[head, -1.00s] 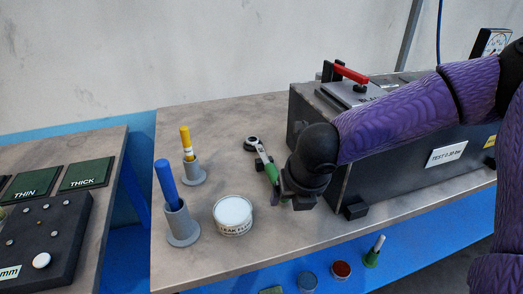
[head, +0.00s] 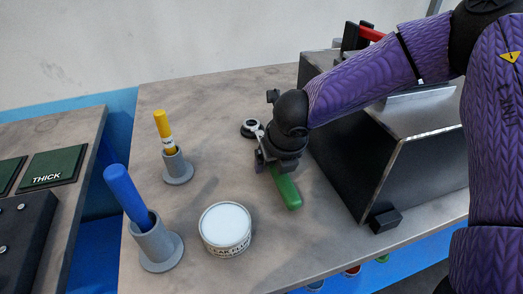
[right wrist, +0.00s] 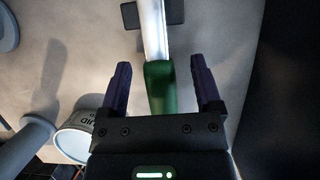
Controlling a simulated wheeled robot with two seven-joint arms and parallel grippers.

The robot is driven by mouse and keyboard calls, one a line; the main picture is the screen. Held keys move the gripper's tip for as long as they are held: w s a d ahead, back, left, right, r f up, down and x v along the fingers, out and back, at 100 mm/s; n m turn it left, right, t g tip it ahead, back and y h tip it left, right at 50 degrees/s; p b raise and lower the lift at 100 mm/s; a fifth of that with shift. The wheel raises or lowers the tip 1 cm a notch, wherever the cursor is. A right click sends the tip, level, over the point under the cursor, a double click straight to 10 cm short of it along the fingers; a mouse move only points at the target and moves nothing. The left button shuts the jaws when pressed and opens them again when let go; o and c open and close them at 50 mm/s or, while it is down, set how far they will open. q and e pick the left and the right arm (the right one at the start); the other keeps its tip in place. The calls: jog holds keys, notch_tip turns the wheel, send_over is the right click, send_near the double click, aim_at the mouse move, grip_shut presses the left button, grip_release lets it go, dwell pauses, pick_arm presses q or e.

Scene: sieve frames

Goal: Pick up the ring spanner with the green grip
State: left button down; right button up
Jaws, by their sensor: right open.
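The ring spanner with the green grip (head: 287,192) lies on the table beside the dark box. Its ring end (head: 250,128) points to the back left and its green grip to the front. My right gripper (head: 268,160) is over the middle of the spanner and hides part of its shank. In the right wrist view the open jaws (right wrist: 159,80) stand on either side of the spanner, near where the metal shank (right wrist: 154,30) meets the green grip (right wrist: 159,90). I cannot tell the exact height of the fingers. My left gripper is not in view.
A white-lidded tin (head: 226,228) stands left of the green grip. Blue (head: 124,193) and yellow (head: 163,130) sticks stand in grey holders farther left. The dark box (head: 375,150) is close on the right.

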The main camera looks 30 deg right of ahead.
jog(key=shift+w+f, duration=0.2)
jog(key=shift+f, duration=0.35)
jog(key=shift+r, duration=0.15)
grip_shut()
dwell(0.5)
dwell(0.3)
